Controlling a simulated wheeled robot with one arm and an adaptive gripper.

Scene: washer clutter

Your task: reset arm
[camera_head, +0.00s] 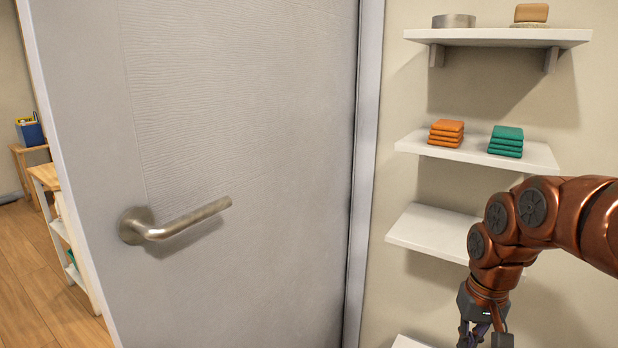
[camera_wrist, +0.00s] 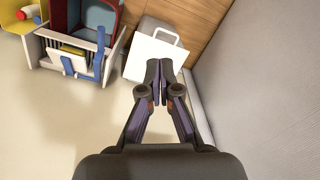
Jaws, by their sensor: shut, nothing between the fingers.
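My copper-coloured arm comes in from the right edge in the head view and bends downward in front of the wall shelves. My gripper (camera_head: 483,335) hangs at the bottom right, partly cut off by the frame edge. In the wrist view my gripper (camera_wrist: 158,68) is shut, with its two dark fingertips together and nothing between them. A white flat panel (camera_wrist: 150,60) lies beyond the fingertips in that view.
A grey door (camera_head: 270,120) with a metal lever handle (camera_head: 180,222) stands left of my arm. Shelves (camera_head: 440,235) hold orange cloths (camera_head: 446,133) and green cloths (camera_head: 506,141). The wrist view shows a white rack (camera_wrist: 65,55) and a grey surface (camera_wrist: 265,80) at right.

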